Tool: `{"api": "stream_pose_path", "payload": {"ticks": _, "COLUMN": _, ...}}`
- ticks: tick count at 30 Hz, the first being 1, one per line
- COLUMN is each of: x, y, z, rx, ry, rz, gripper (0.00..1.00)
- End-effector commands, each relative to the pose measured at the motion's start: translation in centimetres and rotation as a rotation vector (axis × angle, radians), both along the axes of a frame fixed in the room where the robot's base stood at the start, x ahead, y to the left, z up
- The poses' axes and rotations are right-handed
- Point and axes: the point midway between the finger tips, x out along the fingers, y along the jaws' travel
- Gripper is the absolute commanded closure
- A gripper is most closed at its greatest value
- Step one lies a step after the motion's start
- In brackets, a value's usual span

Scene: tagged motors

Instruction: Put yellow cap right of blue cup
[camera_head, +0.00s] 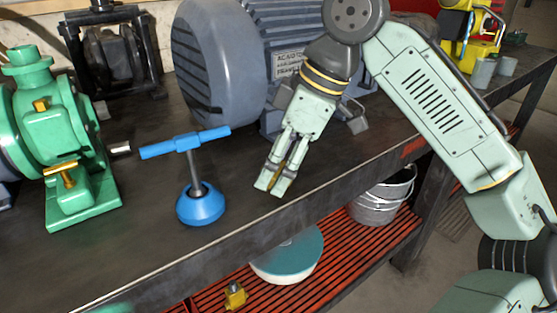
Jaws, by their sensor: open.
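A blue round base with a grey stem and a blue T-handle (200,206) stands upright on the dark workbench; it is the only blue cup-like thing I see. A small yellow piece (235,296) lies on the red slatted lower shelf, below the bench edge; I cannot tell whether it is the yellow cap. My gripper (277,180) points down over the bench near its front edge, right of the blue thing and apart from it. It is open, and I see nothing clearly held between its fingers.
A green pump (60,140) stands at the left, and a large grey motor (225,65) behind my gripper. A yellow machine (470,28) and grey cups (482,72) are at the far right. A metal bucket (378,205) and a teal-topped round container (288,258) are on the lower shelf.

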Motion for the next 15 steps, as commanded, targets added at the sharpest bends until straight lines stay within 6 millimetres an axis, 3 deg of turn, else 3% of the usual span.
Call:
{"api": "stream_pose_path", "payload": {"ticks": 8, "x": 0.0, "y": -0.2, "z": 1.1, "rx": 0.001, "ry": -0.001, "rz": 0.0, "gripper": 0.37}}
{"api": "stream_pose_path", "payload": {"ticks": 15, "x": -0.2, "y": -2.0, "z": 5.6, "rx": 0.002, "ry": 0.0, "rz": 0.0, "gripper": 0.37}}
